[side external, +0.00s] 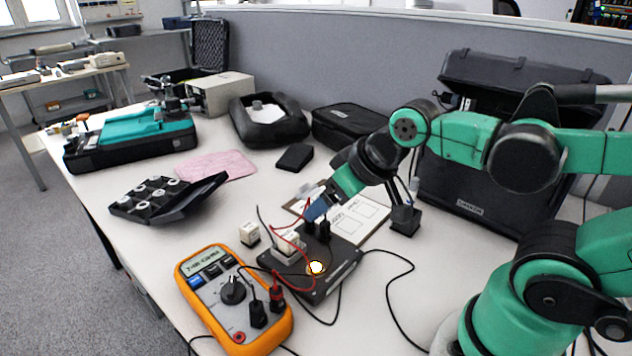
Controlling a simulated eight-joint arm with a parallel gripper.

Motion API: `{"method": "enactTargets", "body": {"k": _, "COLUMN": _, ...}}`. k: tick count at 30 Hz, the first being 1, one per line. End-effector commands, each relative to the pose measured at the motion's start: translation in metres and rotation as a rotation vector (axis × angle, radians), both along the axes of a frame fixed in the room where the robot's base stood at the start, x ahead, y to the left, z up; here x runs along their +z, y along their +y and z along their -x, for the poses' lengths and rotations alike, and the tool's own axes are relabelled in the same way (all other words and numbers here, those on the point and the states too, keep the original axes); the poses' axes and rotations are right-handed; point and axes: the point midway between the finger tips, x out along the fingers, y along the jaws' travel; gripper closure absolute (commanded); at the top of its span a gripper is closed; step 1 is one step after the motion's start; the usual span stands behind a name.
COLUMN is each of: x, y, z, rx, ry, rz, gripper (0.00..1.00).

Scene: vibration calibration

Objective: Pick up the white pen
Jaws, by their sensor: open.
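I cannot make out a white pen for certain in the side external view. My gripper (317,230) points down over the dark square device (335,272) in the middle of the table. Its two dark fingers are apart and I see nothing held between them. The fingers and wrist hide part of the device and part of the clipboard with white sheets (362,217) behind it. Whether the fingertips touch the device is unclear.
An orange multimeter (262,325) stands front left of the device, with red and black leads running between them. A small white block (249,234) stands nearby. A black case of round weights (160,196), a pink cloth (216,165) and a black pouch (295,157) lie farther left and back.

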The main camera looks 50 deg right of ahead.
Motion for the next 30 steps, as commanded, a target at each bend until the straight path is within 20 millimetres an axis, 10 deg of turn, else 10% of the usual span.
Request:
{"method": "enactTargets", "body": {"k": 23, "x": 0.000, "y": -0.005, "z": -0.001, "rx": -0.043, "ry": 0.013, "rz": -0.019, "gripper": 0.42}}
{"method": "enactTargets", "body": {"k": 30, "x": -0.003, "y": -0.073, "z": -0.003, "rx": -0.759, "ry": 0.175, "rz": -0.304, "gripper": 0.42}}
